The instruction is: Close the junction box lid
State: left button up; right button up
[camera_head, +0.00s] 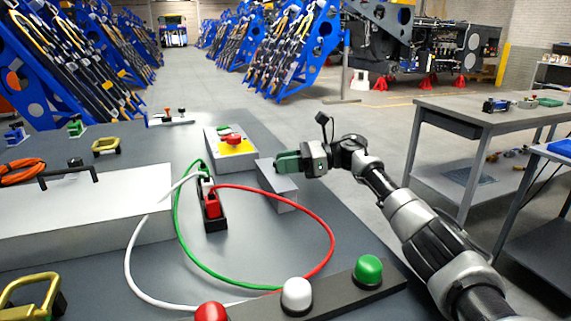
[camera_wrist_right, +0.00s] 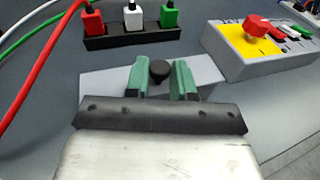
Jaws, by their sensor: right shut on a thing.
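The junction box (camera_head: 286,199) is a small grey box on the grey table, just right of the middle in the head view. Its flat grey lid (camera_head: 266,174) also shows in the right wrist view (camera_wrist_right: 104,82), with a round black knob (camera_wrist_right: 159,70). My right gripper (camera_head: 286,164) is at the box top. In the right wrist view its green fingers (camera_wrist_right: 160,78) stand on both sides of the knob, shut on it. The gripper hides part of the lid, so I cannot tell whether the lid is fully seated. My left gripper is not in view.
A black connector block (camera_head: 213,218) with red, white and green cables stands left of the box. A grey and yellow box with a red button (camera_head: 233,141) is behind it. A button bar (camera_head: 330,291) lies in front. A second table (camera_head: 490,108) stands right.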

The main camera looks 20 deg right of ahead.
grip_shut()
jog(key=o, duration=0.9)
grip_release()
jog(key=v, duration=1)
jog(key=shift+s+d, duration=0.15)
jog(key=shift+d, duration=0.25)
